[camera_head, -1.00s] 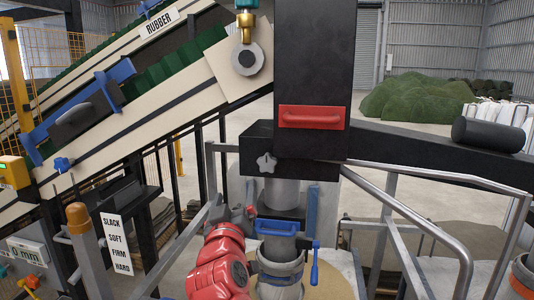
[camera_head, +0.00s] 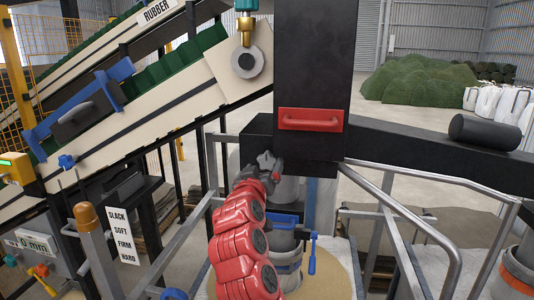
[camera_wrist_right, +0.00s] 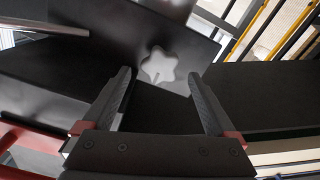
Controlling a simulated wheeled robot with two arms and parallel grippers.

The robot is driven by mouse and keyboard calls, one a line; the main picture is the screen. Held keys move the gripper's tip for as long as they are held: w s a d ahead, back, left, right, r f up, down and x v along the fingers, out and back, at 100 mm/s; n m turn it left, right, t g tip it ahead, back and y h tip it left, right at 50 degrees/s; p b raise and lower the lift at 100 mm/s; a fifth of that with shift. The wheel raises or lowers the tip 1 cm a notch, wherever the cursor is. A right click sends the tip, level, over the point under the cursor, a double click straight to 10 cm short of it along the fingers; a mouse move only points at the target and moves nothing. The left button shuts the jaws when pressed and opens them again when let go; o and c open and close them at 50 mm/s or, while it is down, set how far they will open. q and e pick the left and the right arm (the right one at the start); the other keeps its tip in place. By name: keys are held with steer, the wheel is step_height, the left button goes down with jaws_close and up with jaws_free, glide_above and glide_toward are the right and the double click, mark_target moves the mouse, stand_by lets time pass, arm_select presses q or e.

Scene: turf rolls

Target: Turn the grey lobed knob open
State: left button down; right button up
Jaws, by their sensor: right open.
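The grey lobed knob (camera_wrist_right: 158,66) is star-shaped and sits on the face of a black box (camera_head: 258,126). In the right wrist view it lies beyond and between the two fingertips. In the head view the knob (camera_head: 266,160) is partly covered by my right gripper (camera_head: 269,172), which is right in front of it. In the right wrist view my right gripper (camera_wrist_right: 160,90) is open, its fingers apart and nothing held between them. The knob appears just ahead of the tips; contact cannot be told. My left gripper is not in view.
A red handle (camera_head: 311,120) is on the black column above right of the knob. A blue-handled clamp (camera_head: 284,219) is below, beside my right arm. Grey rails (camera_head: 420,180) stand to the right and a conveyor (camera_head: 130,105) to the left.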

mark_target(266, 161)
steer(key=p+x, duration=0.1)
steer(key=x, duration=0.2)
steer(key=shift+w+d+r, duration=0.15)
steer(key=shift+w, duration=0.15)
steer(key=shift+p+x, duration=0.35)
steer(key=shift+x, duration=0.4)
steer(key=shift+c, duration=0.4)
